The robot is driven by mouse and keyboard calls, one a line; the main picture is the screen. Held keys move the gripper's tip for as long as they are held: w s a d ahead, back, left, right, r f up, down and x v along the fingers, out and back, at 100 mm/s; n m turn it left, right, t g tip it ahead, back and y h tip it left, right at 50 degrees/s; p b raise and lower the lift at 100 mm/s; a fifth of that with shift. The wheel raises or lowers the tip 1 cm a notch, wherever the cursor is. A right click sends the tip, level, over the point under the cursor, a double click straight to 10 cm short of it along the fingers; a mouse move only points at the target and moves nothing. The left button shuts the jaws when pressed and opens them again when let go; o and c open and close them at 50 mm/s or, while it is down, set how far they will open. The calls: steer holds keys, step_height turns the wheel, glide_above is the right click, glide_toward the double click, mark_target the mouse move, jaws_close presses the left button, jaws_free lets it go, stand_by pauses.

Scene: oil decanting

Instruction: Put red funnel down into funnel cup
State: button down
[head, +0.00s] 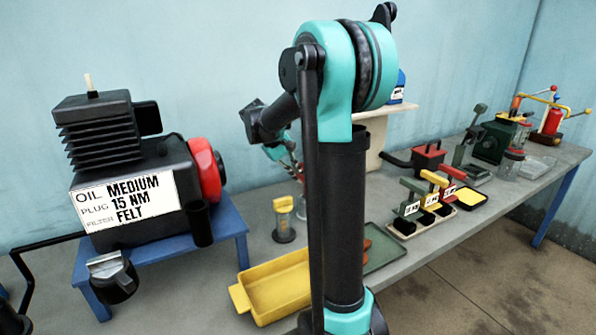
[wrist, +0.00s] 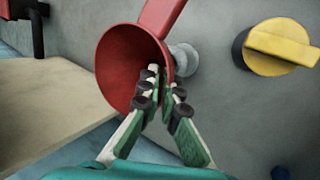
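The red funnel (wrist: 118,62) shows in the wrist view with its wide mouth towards the camera and its red narrow part pointing to the top right. My gripper (wrist: 161,82) is shut on the funnel's rim, one finger inside the mouth and the other outside. In the head view my arm hides most of the gripper and funnel. A small grey round piece (wrist: 184,60) shows just right of the funnel in the wrist view; I cannot tell whether it is the funnel cup or whether they touch.
A yellow tray (head: 277,288) and a green tray (head: 382,252) lie on the grey bench. A black motor (head: 133,165) sits on a blue stand at the left. A yellow-topped dark round thing (wrist: 280,45) is right of the funnel in the wrist view.

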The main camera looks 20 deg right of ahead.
steer(key=shift+f, duration=1.65)
steer(key=shift+f, duration=1.15)
steer(key=c, duration=1.6)
jaws_free()
steer(key=shift+c, duration=0.2)
steer(key=v, duration=1.2)
